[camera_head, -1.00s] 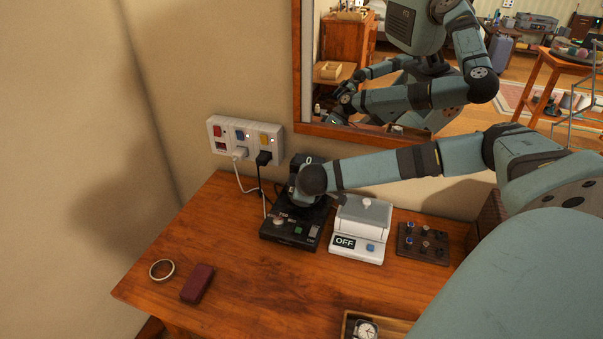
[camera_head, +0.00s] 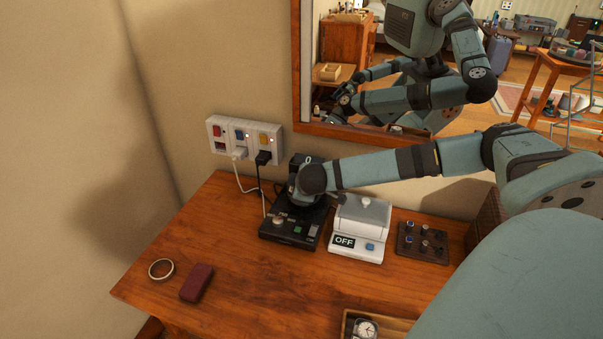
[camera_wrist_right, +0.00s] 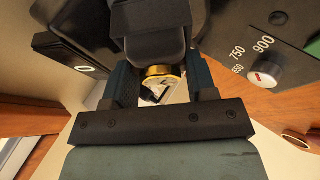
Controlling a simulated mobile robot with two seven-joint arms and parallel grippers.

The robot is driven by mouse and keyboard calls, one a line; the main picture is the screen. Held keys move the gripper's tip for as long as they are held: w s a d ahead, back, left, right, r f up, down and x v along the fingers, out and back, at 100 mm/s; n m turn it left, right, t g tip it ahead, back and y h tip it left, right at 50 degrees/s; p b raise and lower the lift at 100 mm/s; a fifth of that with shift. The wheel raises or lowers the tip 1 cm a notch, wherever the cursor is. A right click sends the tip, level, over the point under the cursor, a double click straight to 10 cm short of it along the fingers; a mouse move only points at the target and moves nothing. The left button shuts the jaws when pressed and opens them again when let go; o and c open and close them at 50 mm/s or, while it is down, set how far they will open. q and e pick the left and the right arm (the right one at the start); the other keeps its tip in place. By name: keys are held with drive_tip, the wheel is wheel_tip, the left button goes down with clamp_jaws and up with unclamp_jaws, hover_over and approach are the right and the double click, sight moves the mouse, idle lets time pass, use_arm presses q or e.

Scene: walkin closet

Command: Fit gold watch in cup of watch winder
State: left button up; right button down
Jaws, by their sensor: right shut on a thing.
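In the head view my wrist hides the fingers, the watch and most of the cup. In the right wrist view the gold rim and part of the dial show between the fingers, close against a dark rounded block (camera_wrist_right: 155,40). I cannot tell whether the watch is seated in the cup. My left gripper is not in view.
A white box marked OFF (camera_head: 358,232) stands just right of the winder, beside a dark board with knobs (camera_head: 422,242). A power strip (camera_head: 245,135) is on the wall. A bracelet (camera_head: 161,269), a red case (camera_head: 197,282) and a tray with another watch (camera_head: 366,329) lie in front.

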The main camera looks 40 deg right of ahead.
drive_tip(key=shift+d+f, duration=0.1)
drive_tip(key=shift+d, duration=0.1)
drive_tip(key=c, duration=0.5)
unclamp_jaws()
drive_tip(key=shift+o, duration=0.8)
drive_tip(key=shift+s+f, duration=0.1)
drive_tip(key=shift+f, duration=0.1)
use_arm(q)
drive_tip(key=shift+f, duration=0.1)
use_arm(e)
drive_tip(key=shift+s+a+f, duration=0.1)
drive_tip(key=shift+s+a+r, duration=0.2)
drive_tip(key=shift+r, duration=0.1)
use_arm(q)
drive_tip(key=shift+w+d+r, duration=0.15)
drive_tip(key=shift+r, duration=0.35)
use_arm(e)
drive_tip(key=v, duration=1.3)
drive_tip(key=shift+r, duration=0.45)
